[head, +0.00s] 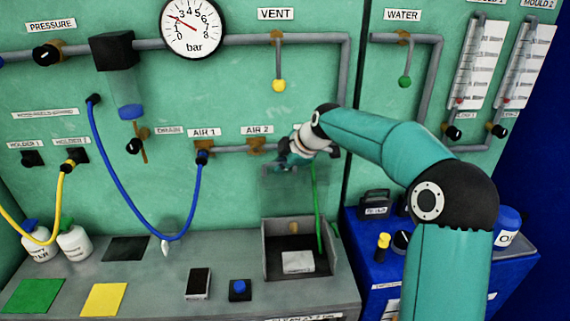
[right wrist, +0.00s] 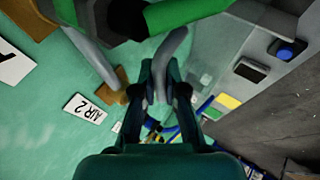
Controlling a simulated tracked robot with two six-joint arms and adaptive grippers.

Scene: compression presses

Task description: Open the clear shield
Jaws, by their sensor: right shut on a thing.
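The clear shield (head: 283,195) is a faint see-through panel standing above the open-topped grey press box (head: 333,265) at the bench's right end. My right gripper (head: 283,163) is at the shield's top edge, in front of the pipe below the AIR 2 label. In the right wrist view my right gripper's fingers (right wrist: 160,92) are closed around a grey bar (right wrist: 172,55), which seems to be the shield's handle. The shield's see-through surface (right wrist: 222,62) shows faintly beside it. The contact is small and partly hidden in the head view. My left gripper is not in view.
A green hose (head: 318,215) hangs beside the shield. A blue hose (head: 118,190) loops left of it. The VENT valve's yellow knob (head: 279,85) is above my gripper. A black device (head: 199,283) and a blue button (head: 239,288) sit on the bench left of the box.

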